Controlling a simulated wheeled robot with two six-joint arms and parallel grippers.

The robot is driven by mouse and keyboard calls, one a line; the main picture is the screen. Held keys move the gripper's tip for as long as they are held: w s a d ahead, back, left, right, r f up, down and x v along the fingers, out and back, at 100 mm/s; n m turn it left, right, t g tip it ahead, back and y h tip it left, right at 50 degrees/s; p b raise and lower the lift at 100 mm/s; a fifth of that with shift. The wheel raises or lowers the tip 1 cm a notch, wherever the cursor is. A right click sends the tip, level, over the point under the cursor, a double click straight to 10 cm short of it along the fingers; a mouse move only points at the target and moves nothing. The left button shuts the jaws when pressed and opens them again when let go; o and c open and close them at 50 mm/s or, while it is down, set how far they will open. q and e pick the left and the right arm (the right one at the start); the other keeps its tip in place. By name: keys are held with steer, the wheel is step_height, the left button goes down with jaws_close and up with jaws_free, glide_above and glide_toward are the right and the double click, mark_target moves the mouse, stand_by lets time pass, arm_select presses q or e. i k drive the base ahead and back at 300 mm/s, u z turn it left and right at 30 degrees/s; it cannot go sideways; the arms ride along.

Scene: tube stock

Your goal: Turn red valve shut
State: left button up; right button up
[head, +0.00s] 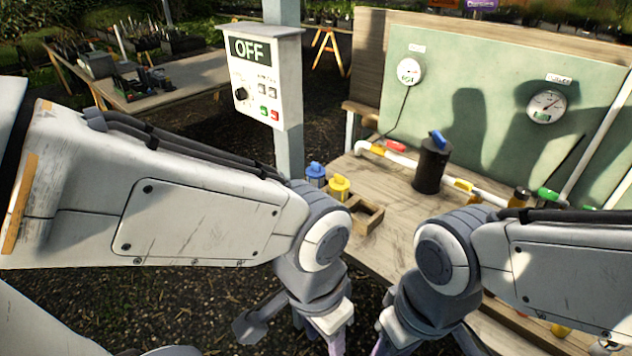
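A red valve handle (396,146) sits on the white pipe (365,148) along the back of the wooden bench. A second, darker red part (377,150) is just to its left on the same pipe. My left gripper (330,338) hangs at the bottom edge, in front of the bench and well short of the red valve. My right gripper (383,340) is beside it, also at the bottom edge. Both are cut off by the frame, so their fingertips are hidden and I cannot tell whether they are open or shut. Neither touches the valve.
A black cylinder with a blue top (432,165) stands right of the red valve. Blue (315,175) and yellow (339,187) capped items and a small wooden tray (368,217) are at the left bench edge. A control box (262,75) reads OFF.

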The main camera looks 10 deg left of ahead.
mark_target(395, 145)
steer(key=u, duration=0.65)
steer(key=i, duration=1.15)
steer(key=z, duration=0.5)
